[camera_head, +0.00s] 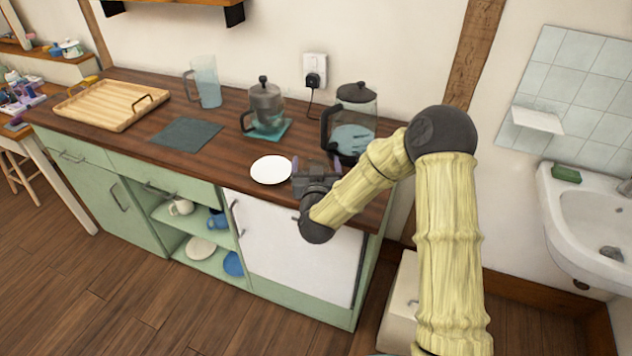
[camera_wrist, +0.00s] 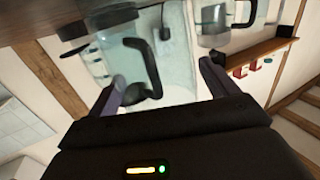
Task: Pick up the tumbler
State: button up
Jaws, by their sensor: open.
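I cannot pick out a tumbler for certain in either view. The tall clear blue vessel (camera_head: 205,82) at the back of the counter has a side handle and looks like a jug. My gripper (camera_head: 316,164) is open over the counter's front right part, beside a white plate (camera_head: 271,170) and in front of a glass kettle (camera_head: 356,108). In the wrist view my gripper (camera_wrist: 162,72) has its fingers apart, with the kettle's black handle (camera_wrist: 150,68) showing between and beyond them. I see nothing held. My gripper and arm hide some of the counter near the kettle.
A press pot (camera_head: 265,100) stands on a teal mat left of the kettle. A wooden tray (camera_head: 78,112) and a dark cloth (camera_head: 186,134) lie further left on the wooden counter (camera_head: 230,128). Mugs and plates sit on the open shelves below. A sink (camera_head: 600,222) is at right.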

jog(key=shift+c, duration=0.5)
jog(key=c, duration=1.1)
notch_tip(320, 180, up, 10)
jog(key=shift+a, duration=0.1)
